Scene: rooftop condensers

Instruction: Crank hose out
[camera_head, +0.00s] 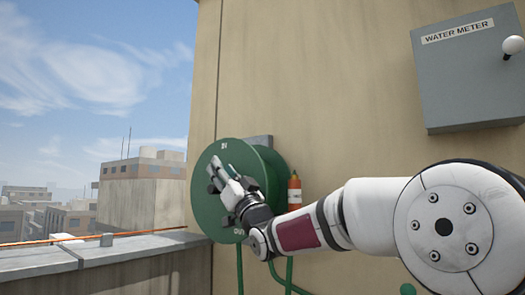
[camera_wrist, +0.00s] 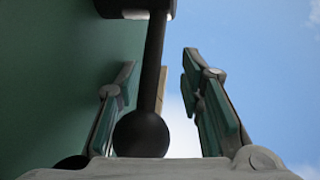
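A round green hose reel (camera_head: 205,215) is mounted on the tan wall. Small white lettering shows at its top and bottom; the lower word looks partly hidden by my gripper. My gripper (camera_head: 215,173) is in front of the reel face. In the wrist view my gripper (camera_wrist: 160,60) is open, its two fingers apart. A black crank arm (camera_wrist: 154,65) with a round black knob (camera_wrist: 140,135) lies between the fingers, deep near the palm. The knob is closer to the left finger, and a gap shows to the right finger. The reel face (camera_wrist: 60,80) fills the left side.
Green hose (camera_head: 240,270) hangs below the reel. An orange cylinder (camera_head: 294,193) stands against the wall just right of it. A grey water meter box (camera_head: 465,75) with a white ball knob (camera_head: 513,45) is at upper right. A parapet (camera_head: 110,252) runs along the left.

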